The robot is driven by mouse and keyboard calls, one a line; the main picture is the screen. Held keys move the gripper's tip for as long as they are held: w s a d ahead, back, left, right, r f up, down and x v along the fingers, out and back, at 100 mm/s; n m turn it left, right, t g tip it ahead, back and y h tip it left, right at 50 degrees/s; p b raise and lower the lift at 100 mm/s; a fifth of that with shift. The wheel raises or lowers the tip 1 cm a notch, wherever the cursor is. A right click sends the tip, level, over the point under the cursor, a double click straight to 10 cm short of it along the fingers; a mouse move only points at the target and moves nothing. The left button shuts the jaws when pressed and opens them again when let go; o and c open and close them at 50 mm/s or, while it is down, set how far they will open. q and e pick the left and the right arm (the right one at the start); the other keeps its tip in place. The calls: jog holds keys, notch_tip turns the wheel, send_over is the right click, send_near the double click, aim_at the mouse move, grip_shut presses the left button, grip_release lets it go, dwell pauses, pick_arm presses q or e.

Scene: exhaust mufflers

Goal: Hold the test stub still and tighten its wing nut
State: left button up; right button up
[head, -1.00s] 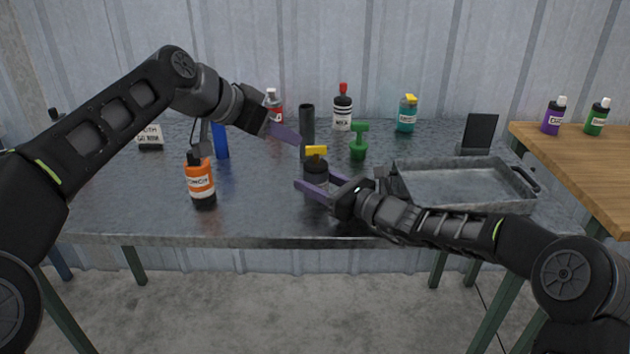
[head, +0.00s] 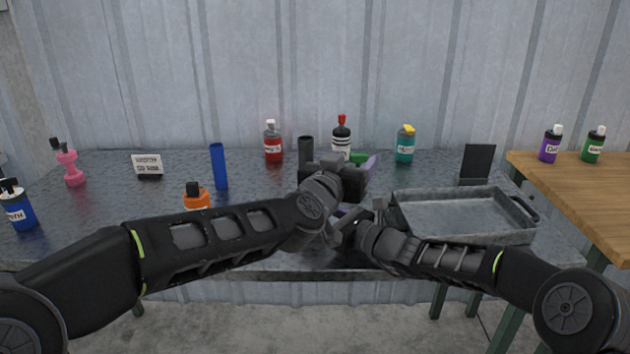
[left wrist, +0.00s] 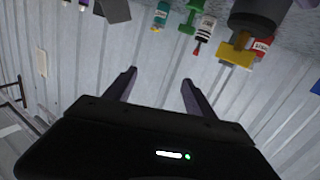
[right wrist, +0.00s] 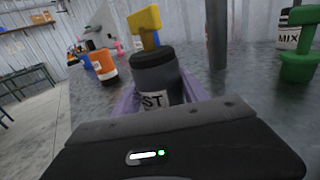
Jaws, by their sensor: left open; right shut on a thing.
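The test stub is a dark grey cylinder (right wrist: 157,74) with a white label. It stands upright on the table, slightly tilted in the right wrist view, between my right gripper's purple fingers (right wrist: 160,98), which are shut on it. Its yellow wing nut (right wrist: 147,25) sits on top. The nut also shows in the left wrist view (left wrist: 236,52) at the upper right, beside and apart from my left fingers. My left gripper (left wrist: 159,78) is open and empty.
A dark upright tube (head: 306,150) and a green object (head: 359,158) stand close behind my grippers. An orange bottle (head: 196,196) and blue tube (head: 219,167) are to the left. A metal tray (head: 462,238) lies to the right. Several bottles line the back.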

pick_arm(q)
jog(key=s+a+f+n+t+y, duration=0.2)
jog(key=s+a+f+n+y, duration=0.3)
jog(key=s+a+f+y, duration=0.1)
jog(key=s+y, duration=0.1)
jog(key=y, duration=0.1)
jog(key=shift+s+f+y, duration=0.25)
jog(key=shift+s+y, duration=0.15)
jog(key=w, duration=0.8)
jog(key=w+a, duration=0.1)
jog(key=w, duration=0.3)
jog(key=shift+c, duration=0.3)
jog(key=c, duration=1.3)
